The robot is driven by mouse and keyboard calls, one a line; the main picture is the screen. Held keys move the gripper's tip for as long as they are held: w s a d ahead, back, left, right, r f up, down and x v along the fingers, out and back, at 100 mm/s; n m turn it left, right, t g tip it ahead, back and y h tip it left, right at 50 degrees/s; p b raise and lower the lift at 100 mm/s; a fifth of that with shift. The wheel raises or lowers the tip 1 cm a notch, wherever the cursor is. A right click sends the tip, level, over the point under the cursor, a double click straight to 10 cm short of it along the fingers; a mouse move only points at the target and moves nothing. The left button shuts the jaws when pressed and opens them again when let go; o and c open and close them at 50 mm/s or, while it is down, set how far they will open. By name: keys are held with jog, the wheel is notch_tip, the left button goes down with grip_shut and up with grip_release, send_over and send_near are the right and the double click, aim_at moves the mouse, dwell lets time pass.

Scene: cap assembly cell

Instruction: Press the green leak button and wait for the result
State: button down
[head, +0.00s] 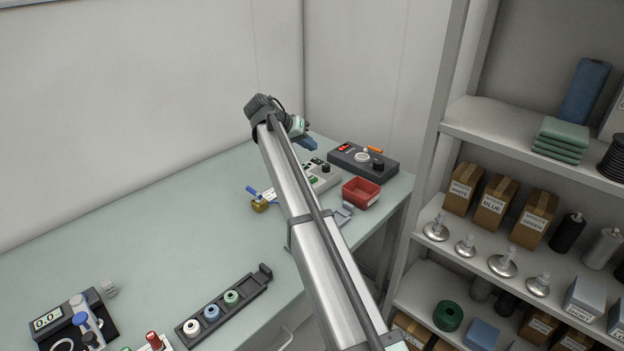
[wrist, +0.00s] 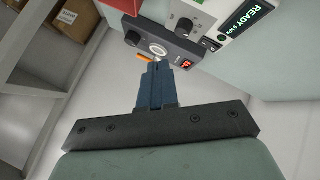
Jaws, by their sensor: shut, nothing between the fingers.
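My gripper (head: 306,144) is over the back right of the table, its blue fingers shut and empty. In the wrist view the fingers (wrist: 156,66) point at the dark box (wrist: 180,58) with a round pale disc, a black knob and a red display. Any gap between the tips and the box is hard to judge. The white tester (wrist: 215,12) beside it shows a green "READY" display (wrist: 243,14) and a knob. A small green patch at the top edge of that view may be the green button, mostly cut off. The tester (head: 322,178) is partly behind my arm in the head view.
A red bin (head: 361,192) stands in front of the dark box. An orange piece (head: 374,150) lies at its back. A brass part with a blue handle (head: 261,200) is left of my arm. A rack of spools (head: 222,306) is nearer. Shelves (head: 490,134) stand on the right.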

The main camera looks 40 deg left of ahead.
jog(key=shift+f, duration=4.3)
jog(key=shift+f, duration=0.85)
jog(key=shift+r, duration=0.85)
jog(key=shift+r, duration=2.55)
